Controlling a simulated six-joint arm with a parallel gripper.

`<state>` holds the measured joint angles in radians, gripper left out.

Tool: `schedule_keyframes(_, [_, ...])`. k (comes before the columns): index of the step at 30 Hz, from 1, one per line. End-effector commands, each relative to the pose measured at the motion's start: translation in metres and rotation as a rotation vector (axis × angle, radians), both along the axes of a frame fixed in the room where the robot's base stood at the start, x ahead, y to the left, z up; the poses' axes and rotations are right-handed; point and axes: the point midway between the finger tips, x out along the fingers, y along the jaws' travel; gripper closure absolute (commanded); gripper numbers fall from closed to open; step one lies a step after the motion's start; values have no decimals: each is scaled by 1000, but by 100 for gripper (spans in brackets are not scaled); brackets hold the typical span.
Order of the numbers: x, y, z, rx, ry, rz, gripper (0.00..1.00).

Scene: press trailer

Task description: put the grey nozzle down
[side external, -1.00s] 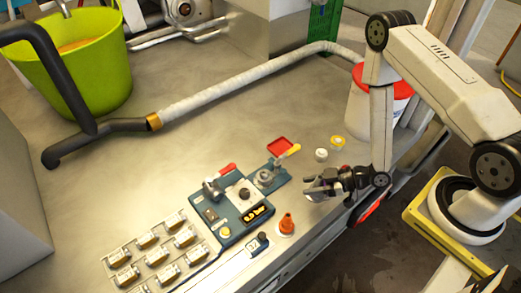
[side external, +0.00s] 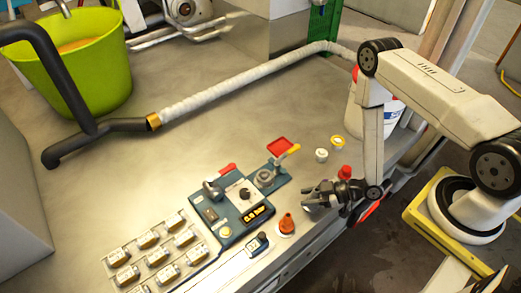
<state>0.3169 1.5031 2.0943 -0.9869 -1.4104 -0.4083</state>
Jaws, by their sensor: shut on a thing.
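My gripper (side external: 312,197) is low over the right side of the bench, just right of the blue press unit and close above the surface. It is shut on the grey nozzle, which is small and mostly hidden by the dark fingers. I cannot tell whether the nozzle touches the bench.
An orange cone-shaped nozzle (side external: 286,224) stands left of and nearer than my gripper. A blue press unit (side external: 231,208) with a display, a red tray (side external: 281,147), small pots (side external: 321,155) and a red-topped item (side external: 345,172) are close by.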

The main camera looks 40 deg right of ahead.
Motion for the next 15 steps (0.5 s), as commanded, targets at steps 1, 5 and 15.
schedule_keyframes(1, [-1, 0, -6, 2, 2, 0, 100])
schedule_keyframes(5, [-1, 0, -15, 1, 1, 0, 100])
schedule_keyframes(15, [0, 0, -18, 1, 1, 0, 100])
